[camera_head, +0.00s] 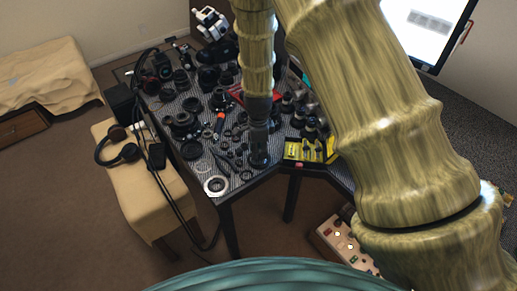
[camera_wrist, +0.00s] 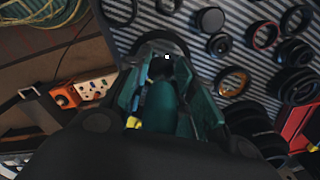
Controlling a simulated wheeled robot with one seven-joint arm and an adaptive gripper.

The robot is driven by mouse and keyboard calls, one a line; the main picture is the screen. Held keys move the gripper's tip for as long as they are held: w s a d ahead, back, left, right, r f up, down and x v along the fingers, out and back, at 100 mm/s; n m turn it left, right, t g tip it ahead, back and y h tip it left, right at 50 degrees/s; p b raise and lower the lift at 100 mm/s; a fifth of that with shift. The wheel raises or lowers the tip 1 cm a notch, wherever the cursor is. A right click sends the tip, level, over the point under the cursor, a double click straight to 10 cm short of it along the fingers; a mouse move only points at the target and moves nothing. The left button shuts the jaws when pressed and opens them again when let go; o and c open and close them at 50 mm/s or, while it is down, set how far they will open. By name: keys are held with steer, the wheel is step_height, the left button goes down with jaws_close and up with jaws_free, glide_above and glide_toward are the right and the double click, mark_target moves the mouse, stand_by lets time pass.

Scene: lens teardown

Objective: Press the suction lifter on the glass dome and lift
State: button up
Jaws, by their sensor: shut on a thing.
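My gripper (camera_head: 259,158) is over the front edge of the dark striped table in the head view. In the wrist view my gripper (camera_wrist: 168,85) has its two teal fingers shut on a rounded dark green thing (camera_wrist: 162,105), which looks like the suction lifter. A dark round shape with a grey rim (camera_wrist: 160,45) and a small white glint lies just past the fingertips. I cannot tell whether it is the glass dome or whether the lifter touches it. A pale ring-shaped part (camera_head: 216,187) lies at the table's front left corner, apart from my gripper.
Many lens parts and rings crowd the striped table (camera_head: 205,165). A yellow-and-black box (camera_head: 303,150) stands right of my gripper. A tan bench (camera_head: 150,195) with headphones (camera_head: 117,148) is at the left. A control box (camera_head: 342,243) is low at the right.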

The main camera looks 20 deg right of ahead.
stand_by(0.5)
steer(key=shift+r+p, duration=4.45)
steer(key=shift+r, duration=1.05)
